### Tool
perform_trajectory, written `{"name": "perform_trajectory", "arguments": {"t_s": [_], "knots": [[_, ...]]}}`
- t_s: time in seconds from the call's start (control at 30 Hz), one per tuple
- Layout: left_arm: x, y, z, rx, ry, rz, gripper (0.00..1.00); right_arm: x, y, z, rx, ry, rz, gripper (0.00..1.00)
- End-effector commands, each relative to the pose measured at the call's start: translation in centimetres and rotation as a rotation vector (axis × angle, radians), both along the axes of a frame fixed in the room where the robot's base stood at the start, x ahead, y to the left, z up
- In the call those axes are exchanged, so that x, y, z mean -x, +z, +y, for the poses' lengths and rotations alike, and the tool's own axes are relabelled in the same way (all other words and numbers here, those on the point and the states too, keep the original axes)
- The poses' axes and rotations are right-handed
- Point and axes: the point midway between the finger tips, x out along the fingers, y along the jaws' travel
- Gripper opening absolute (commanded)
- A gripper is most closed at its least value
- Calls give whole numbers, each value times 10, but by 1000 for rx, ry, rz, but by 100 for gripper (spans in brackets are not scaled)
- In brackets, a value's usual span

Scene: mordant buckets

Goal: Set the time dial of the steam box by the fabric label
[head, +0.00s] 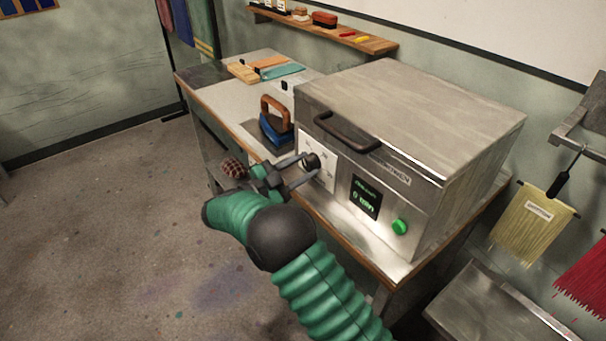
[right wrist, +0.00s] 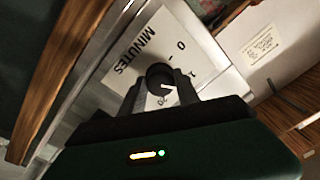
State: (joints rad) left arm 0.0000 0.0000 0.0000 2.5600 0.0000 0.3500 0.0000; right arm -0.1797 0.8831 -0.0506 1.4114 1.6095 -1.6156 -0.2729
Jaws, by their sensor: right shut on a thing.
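The steam box (head: 400,130) is a metal box with its lid down on the bench. Its black time dial (head: 312,161) sits on a white plate at the left of the front face. My right gripper (head: 306,164) is shut on the dial, one finger on each side. In the right wrist view my right gripper (right wrist: 159,88) holds the dial (right wrist: 158,76); the plate reads MINUTES, and the dial's white mark points right. Some plate figures are hidden by the fingers. A small white printed label (right wrist: 262,42) shows there, too small to read. My left gripper is not in view.
A blue iron (head: 276,125) stands left of the box. Open floor is at the left.

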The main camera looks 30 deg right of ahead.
Motion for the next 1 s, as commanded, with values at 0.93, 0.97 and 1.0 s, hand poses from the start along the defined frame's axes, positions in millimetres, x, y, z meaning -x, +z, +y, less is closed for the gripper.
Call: {"name": "perform_trajectory", "arguments": {"t_s": [0.93, 0.97, 1.0], "knots": [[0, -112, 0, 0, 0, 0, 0, -3, -8, 1, -76, 3, -872, 0], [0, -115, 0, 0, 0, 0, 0, -3, -8, 1, -77, 3, -896, 0], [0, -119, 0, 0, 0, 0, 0, -3, -8, 1, -79, 2, -923, 0]]}}
